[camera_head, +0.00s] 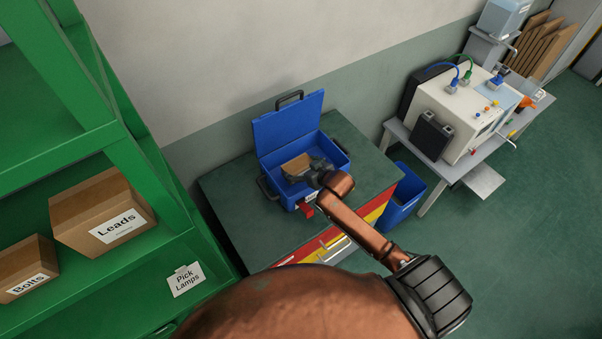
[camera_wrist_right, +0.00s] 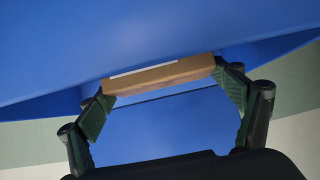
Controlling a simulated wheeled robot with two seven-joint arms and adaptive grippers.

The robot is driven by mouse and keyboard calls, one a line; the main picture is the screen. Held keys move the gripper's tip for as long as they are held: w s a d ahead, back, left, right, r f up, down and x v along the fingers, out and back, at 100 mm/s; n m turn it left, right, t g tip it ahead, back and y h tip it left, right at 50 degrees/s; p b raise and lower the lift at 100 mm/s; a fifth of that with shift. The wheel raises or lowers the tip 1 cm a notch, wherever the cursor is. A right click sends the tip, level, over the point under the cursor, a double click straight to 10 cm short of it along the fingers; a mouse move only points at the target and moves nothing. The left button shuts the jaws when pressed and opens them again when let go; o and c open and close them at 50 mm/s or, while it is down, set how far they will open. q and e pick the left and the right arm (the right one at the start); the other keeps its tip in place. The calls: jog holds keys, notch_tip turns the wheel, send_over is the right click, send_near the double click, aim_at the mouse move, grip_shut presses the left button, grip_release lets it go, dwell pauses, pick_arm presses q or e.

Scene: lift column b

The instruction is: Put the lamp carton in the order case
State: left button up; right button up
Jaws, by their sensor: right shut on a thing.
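A brown carton (camera_head: 297,164) is inside the open blue order case (camera_head: 338,153) in the head view. In the right wrist view the carton (camera_wrist_right: 160,76) lies between the two fingers of my right gripper (camera_wrist_right: 165,95), with part of a white label showing. The right gripper is shut on it, and blue case surfaces fill the background. In the head view my right gripper (camera_head: 304,174) reaches down into the case, partly covering the carton. Whether the carton touches the case floor I cannot tell. My left gripper is not in view.
The case stands on a green-topped bench (camera_head: 238,190) with its lid (camera_head: 289,121) raised. A green shelf at left holds a Leads carton (camera_head: 105,212), a Bolts carton (camera_head: 25,268) and a "Pick Lamps" card (camera_head: 186,280). A blue bin (camera_head: 402,196) stands right of the bench.

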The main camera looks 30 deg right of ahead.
aim_at(300, 173)
jog(key=shift+f, duration=2)
jog(key=o, duration=1)
jog(key=shift+f, duration=0.1)
jog(key=shift+o, duration=0.2)
jog(key=v, duration=1.2)
